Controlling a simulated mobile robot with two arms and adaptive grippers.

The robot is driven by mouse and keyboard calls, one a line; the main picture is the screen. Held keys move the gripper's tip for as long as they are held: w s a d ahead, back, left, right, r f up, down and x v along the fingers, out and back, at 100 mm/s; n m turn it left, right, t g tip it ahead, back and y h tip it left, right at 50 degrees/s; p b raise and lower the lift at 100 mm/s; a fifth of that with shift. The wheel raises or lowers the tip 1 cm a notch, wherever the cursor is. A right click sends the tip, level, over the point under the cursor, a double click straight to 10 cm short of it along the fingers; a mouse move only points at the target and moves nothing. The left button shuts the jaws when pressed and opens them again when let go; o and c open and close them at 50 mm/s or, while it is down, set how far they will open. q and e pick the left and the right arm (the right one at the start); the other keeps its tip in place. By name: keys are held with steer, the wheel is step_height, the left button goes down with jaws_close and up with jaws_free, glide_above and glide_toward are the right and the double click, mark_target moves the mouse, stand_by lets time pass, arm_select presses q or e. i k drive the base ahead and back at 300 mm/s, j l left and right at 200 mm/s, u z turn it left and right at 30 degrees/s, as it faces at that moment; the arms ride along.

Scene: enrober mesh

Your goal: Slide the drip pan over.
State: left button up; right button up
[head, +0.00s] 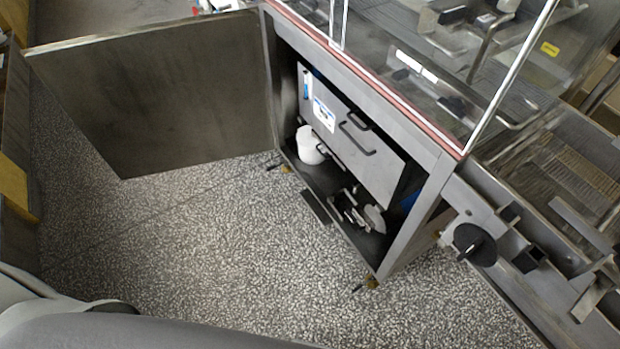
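The enrober's cabinet (432,165) stands open at the centre right. Inside it is a grey metal box (375,165) with dark handles on its front and a white label. Below the box, a dark floor or shallow pan (330,183) bears a white round container (309,145) and some metal parts (357,212). I cannot tell for sure which of these is the drip pan. Neither of my grippers is in view.
The cabinet door (160,95) is swung wide open to the left. Speckled floor (200,240) in front is clear. A dark round knob (474,243) and metal brackets stick out at the right. A glass-sided hood (440,60) stands above the cabinet.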

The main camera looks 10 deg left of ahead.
mark_target(341, 200)
steer(key=i+j+z, duration=0.15)
steer(key=i+j, duration=0.15)
steer(key=j, duration=0.15)
steer(key=i+j+z, duration=0.1)
steer(key=i+j, duration=0.2)
steer(key=j, duration=0.15)
